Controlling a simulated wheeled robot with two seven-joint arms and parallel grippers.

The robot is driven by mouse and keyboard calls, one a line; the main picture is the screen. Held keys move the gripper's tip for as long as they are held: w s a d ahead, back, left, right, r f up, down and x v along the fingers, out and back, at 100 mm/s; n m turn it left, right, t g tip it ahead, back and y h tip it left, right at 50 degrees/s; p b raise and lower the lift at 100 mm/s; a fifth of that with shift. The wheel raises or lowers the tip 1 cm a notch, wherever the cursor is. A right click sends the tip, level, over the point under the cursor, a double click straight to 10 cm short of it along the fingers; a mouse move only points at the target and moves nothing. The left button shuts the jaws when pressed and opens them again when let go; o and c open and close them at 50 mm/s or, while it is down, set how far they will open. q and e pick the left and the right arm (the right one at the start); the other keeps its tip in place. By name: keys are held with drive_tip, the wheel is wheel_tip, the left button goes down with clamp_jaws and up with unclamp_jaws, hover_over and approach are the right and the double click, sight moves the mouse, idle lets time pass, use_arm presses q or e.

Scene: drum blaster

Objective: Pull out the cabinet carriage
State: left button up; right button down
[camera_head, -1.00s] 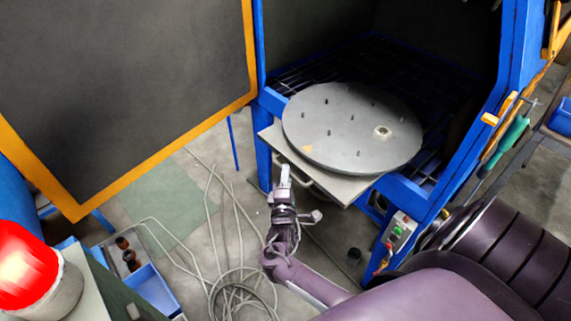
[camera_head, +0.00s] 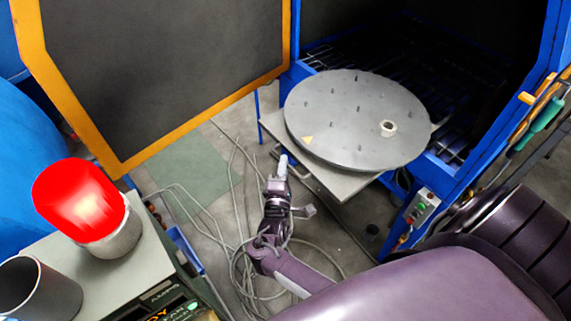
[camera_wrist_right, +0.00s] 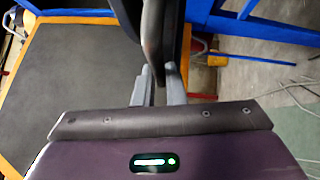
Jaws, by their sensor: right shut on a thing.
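The cabinet carriage is a grey square plate (camera_head: 338,184) under a round grey turntable disc (camera_head: 345,115) with short pegs. It sticks out of the front of the blue cabinet (camera_head: 460,178). My right gripper (camera_head: 283,163) is at the carriage's front edge, shut on its handle. In the right wrist view, my right gripper's fingers (camera_wrist_right: 157,85) sit on either side of the dark handle bar (camera_wrist_right: 153,35). My left gripper is not in view.
The cabinet's open door (camera_head: 165,75), dark with an orange frame, stands at the left. A red-topped beacon (camera_head: 85,200) and a dark cup (camera_head: 38,288) stand on a bench at lower left. Grey cables (camera_head: 245,270) lie coiled on the floor near my right arm.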

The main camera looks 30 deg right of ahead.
drive_tip(key=c, duration=1.8)
unclamp_jaws()
drive_tip(key=shift+o, duration=0.2)
drive_tip(key=b+v, duration=0.1)
drive_tip(key=v, duration=0.6)
drive_tip(key=shift+s+a, duration=0.2)
drive_tip(key=shift+s, duration=0.1)
